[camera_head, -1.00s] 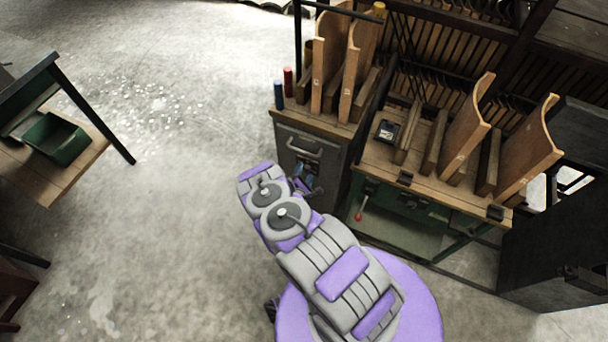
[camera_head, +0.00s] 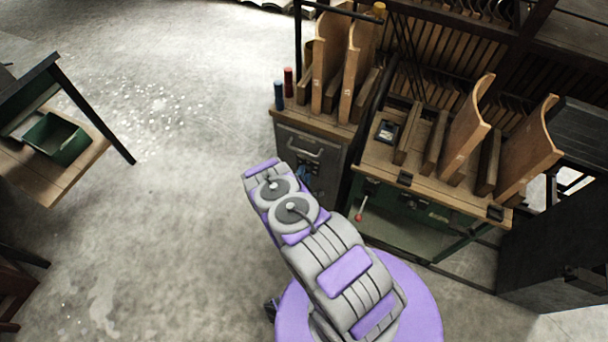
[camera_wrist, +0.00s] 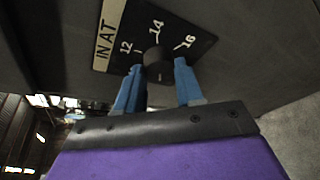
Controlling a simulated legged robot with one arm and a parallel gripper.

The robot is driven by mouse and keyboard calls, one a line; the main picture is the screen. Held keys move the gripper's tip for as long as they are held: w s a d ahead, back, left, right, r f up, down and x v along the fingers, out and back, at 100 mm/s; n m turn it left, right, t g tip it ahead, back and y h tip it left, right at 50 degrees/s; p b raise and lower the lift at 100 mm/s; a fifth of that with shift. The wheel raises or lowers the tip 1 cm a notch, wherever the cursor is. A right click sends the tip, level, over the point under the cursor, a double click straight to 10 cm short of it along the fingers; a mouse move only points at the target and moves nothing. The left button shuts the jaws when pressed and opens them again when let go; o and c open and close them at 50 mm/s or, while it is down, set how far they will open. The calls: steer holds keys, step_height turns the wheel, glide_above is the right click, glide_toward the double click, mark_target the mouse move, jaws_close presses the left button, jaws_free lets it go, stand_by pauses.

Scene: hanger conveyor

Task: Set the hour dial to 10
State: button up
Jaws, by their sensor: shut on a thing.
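In the wrist view a black dial plate (camera_wrist: 196,30) on a dark panel carries white numbers 12, 14 and 16 and a white label reading "IN AT". A dark round knob (camera_wrist: 154,58) stands out from the plate. My gripper (camera_wrist: 157,66) has its two blue fingers on either side of the knob and is shut on it. The knob's far side and the lower part of the plate are hidden, and I cannot tell which number it points to. In the head view my arm mostly hides the gripper at the grey cabinet front.
The grey cabinet (camera_head: 290,134) has a handle and bears red and blue cylinders on top. A wooden-topped bench (camera_head: 378,158) with curved wooden pieces stands to its right, with a red-tipped lever (camera_head: 359,217) below. A green bin (camera_head: 57,139) sits on a table at left. Open floor lies between.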

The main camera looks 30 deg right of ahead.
steer(key=shift+s+f+m, duration=0.1)
steer(key=shift+s+m, duration=0.05)
steer(key=shift+m, duration=0.15)
stand_by(0.4)
steer(key=o, duration=1)
steer(key=shift+o, duration=0.2)
steer(key=p+v, duration=0.1)
steer(key=v, duration=1.6)
steer(key=shift+s, duration=0.25)
steer(key=shift+f, duration=0.1)
